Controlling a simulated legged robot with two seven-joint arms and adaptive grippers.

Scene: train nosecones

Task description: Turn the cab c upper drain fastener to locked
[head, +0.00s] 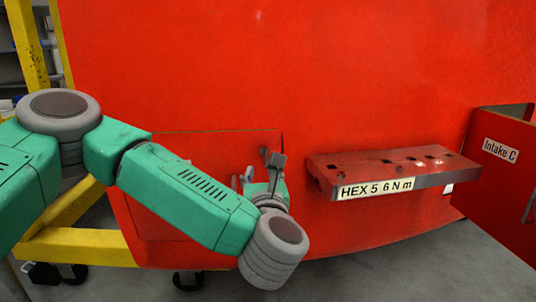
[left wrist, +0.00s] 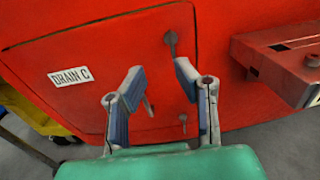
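The Drain C panel (left wrist: 85,110) is a red hatch on the red nosecone, with a white "DRAIN C" label (left wrist: 69,77). Its upper fastener (left wrist: 171,42) is a small dark grey fitting near the panel's upper right corner. A lower fastener (left wrist: 183,122) shows further down the right side. My left gripper (left wrist: 158,72) is open, its two blue-padded fingers spread in front of the panel below the upper fastener, with nothing between the tips. It also shows in the head view (head: 262,172), partly hidden by my wrist. Contact with the fastener cannot be told. My right gripper is out of view.
A red shelf (head: 335,165) labelled "HEX 5 6 N m" juts out right of the panel. A side panel labelled "Intake C" (head: 500,150) stands at far right. A yellow frame (head: 75,248) is at left. Grey floor (head: 430,270) lies clear below the shelf.

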